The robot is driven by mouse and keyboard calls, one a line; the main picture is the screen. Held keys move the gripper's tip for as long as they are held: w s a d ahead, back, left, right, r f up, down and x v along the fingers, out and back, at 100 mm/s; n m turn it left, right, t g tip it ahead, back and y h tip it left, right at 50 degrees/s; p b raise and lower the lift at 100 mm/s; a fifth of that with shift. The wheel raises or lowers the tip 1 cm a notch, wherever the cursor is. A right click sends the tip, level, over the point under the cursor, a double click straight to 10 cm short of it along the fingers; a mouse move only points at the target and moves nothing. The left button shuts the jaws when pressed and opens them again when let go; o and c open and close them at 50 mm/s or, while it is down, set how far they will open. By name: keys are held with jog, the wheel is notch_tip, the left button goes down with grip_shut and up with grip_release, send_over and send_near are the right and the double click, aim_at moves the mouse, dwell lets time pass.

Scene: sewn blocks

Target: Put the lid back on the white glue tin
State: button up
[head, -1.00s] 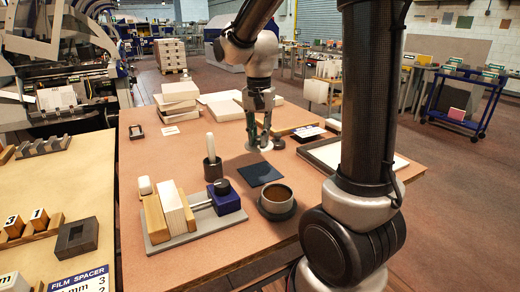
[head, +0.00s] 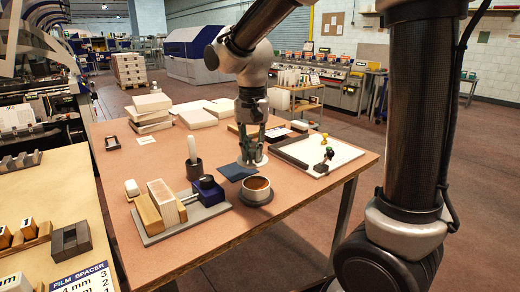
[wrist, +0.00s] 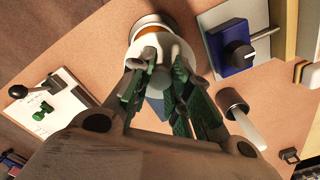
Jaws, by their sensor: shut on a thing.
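The glue tin (head: 257,195) stands open on the table, a pale grey round tin with brown glue inside. Its rim also shows at the top of the wrist view (wrist: 150,21). My gripper (head: 251,150) is shut on the knob of the white round lid (head: 247,164). In the wrist view the lid (wrist: 188,55) sits between my green fingertips and overlaps part of the tin's opening. In the head view the lid is just behind the tin, above the table and apart from its rim. The exact height gap is hard to tell.
A dark blue square (head: 229,172) lies beside the tin, partly behind the lid. Left of the tin are a board with blocks and a blue knobbed fixture (head: 209,192), and a dark cup with a white handle (head: 193,161). A white-topped tray (head: 341,155) lies to the right.

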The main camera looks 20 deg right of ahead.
jog(key=shift+s+d+f, duration=0.2)
jog(key=shift+s+d, duration=0.1)
jog(key=shift+d, duration=0.1)
jog(key=shift+f, duration=3)
jog(key=shift+f, duration=0.15)
jog(key=o, duration=0.9)
jog(key=shift+o, duration=0.4)
jog(key=o, duration=0.4)
jog(key=shift+o, duration=0.2)
